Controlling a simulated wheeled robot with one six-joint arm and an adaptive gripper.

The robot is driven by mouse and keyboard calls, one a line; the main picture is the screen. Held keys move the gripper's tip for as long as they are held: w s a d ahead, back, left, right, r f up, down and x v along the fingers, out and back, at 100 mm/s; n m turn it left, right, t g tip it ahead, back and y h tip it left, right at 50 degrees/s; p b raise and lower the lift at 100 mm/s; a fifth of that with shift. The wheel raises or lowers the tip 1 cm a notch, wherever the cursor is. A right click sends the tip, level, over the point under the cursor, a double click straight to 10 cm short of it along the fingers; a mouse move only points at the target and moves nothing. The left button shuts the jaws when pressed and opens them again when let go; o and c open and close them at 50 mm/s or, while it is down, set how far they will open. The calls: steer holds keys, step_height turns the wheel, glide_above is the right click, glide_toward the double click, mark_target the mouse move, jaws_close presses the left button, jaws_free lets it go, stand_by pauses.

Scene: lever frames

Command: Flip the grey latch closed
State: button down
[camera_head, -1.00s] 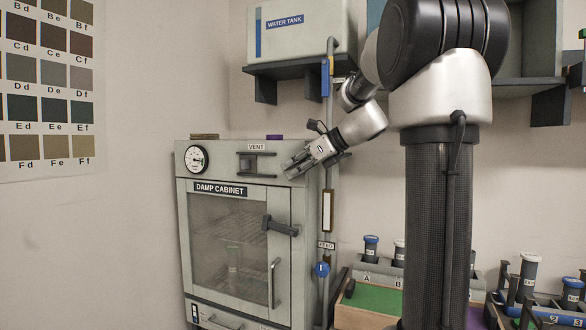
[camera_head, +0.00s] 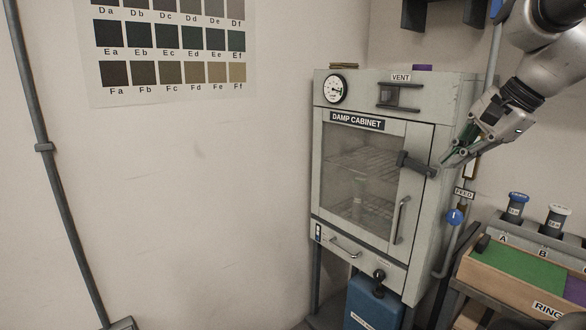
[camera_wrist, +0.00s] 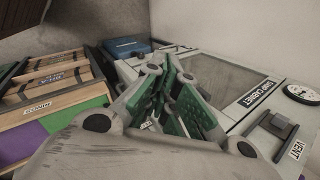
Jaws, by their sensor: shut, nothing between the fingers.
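The grey latch (camera_head: 414,163) is a dark lever on the right edge of the door of the damp cabinet (camera_head: 340,107). It lies nearly level, tilted slightly down to the right, with its free end reaching past the door edge. My gripper (camera_head: 446,161) is shut and empty, just right of the latch's free end. I cannot tell whether the fingertips touch it. In the wrist view my gripper (camera_wrist: 160,78) shows green finger pads over the cabinet's front, and the latch is not clearly seen, probably hidden by the fingers.
The cabinet has a vent slider (camera_head: 399,96), a gauge (camera_head: 334,89) and a vertical door handle (camera_head: 400,220). A feed pipe with a blue tag (camera_head: 454,217) runs close to its right side. A sorting box (camera_head: 500,280) and capped bottles (camera_head: 513,207) stand farther right.

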steer(key=s+d+f+n+g+h, duration=0.1)
steer(key=s+f+n+h, duration=0.1)
steer(key=s+f+n, duration=0.35)
steer(key=s+d+f+n+h, duration=0.1)
steer(key=s+d+f+n, duration=0.1)
steer(key=s+n, duration=0.55)
steer(key=w+a+r+n+g+h, duration=0.1)
steer(key=w+a+r+h, duration=0.15)
steer(key=w, duration=0.55)
steer(key=w+a+r+n+h, duration=0.1)
steer(key=w+a, duration=0.2)
steer(key=w, duration=0.5)
steer(key=w+r+m+t+h, duration=0.3)
steer(key=w+r+m+t, duration=0.1)
steer(key=w+r+m, duration=0.7)
steer(key=m, duration=0.1)
glide_above(416, 165)
step_height(416, 165, down, 8)
steer(key=shift+s+a+r, duration=0.1)
steer(key=shift+a+r, duration=0.05)
steer(key=shift+r, duration=0.05)
steer(key=f, duration=0.3)
steer(key=shift+w+a, duration=0.2)
steer(key=shift+a, duration=0.05)
steer(key=shift+f, duration=0.35)
